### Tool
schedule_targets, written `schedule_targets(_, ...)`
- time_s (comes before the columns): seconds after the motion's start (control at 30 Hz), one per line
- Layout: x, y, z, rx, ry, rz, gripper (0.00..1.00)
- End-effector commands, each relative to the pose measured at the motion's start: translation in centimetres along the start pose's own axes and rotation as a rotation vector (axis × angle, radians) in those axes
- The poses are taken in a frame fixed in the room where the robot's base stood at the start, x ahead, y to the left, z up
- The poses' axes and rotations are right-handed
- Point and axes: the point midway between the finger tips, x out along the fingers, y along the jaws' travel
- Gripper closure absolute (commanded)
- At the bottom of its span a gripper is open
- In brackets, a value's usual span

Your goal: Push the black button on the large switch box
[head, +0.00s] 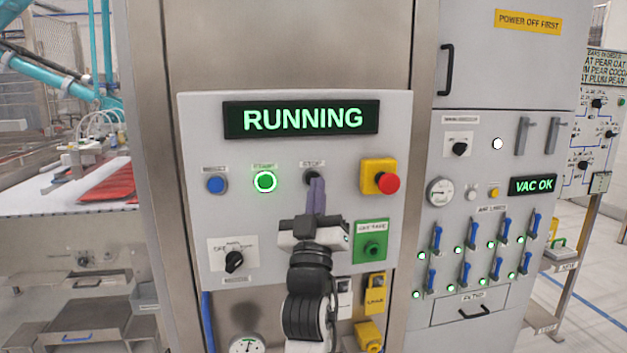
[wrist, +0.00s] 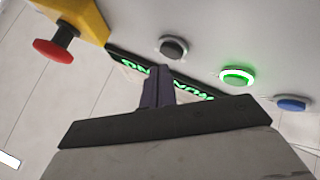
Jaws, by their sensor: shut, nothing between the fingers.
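The large switch box (head: 210,130) is a pale grey panel with a lit display (head: 302,118) reading "RUNNING". The black button (head: 310,174) is under a label reading "STOP", partly hidden behind my gripper's fingers in the head view. In the wrist view the black button (wrist: 173,47) shows whole, in a grey ring. My gripper (head: 317,184) is shut and empty, its fingers pointing up over the panel just below and right of the button. In the wrist view the fingertips (wrist: 159,70) appear close to the button; I cannot tell whether they touch.
A lit green button (head: 265,181) and a blue button (head: 215,185) sit to the left. A red mushroom button (head: 387,183) on a yellow block is to the right, above a green box (head: 371,241). A rotary switch (head: 234,261) is lower left.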

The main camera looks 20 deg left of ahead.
Motion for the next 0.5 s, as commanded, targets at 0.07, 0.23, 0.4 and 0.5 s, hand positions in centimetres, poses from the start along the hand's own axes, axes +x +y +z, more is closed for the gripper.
schedule_targets(0.07, 0.01, -0.01, 0.01, 0.000, 0.000, 0.000, 1.00)
schedule_targets(0.23, 0.25, -0.25, 0.26, 0.000, 0.000, 0.000, 1.00)
schedule_targets(0.4, 0.58, -0.47, 0.47, 0.001, 0.000, 0.000, 1.00)
schedule_targets(0.5, 0.60, -0.45, 0.44, 0.000, 0.000, 0.000, 1.00)
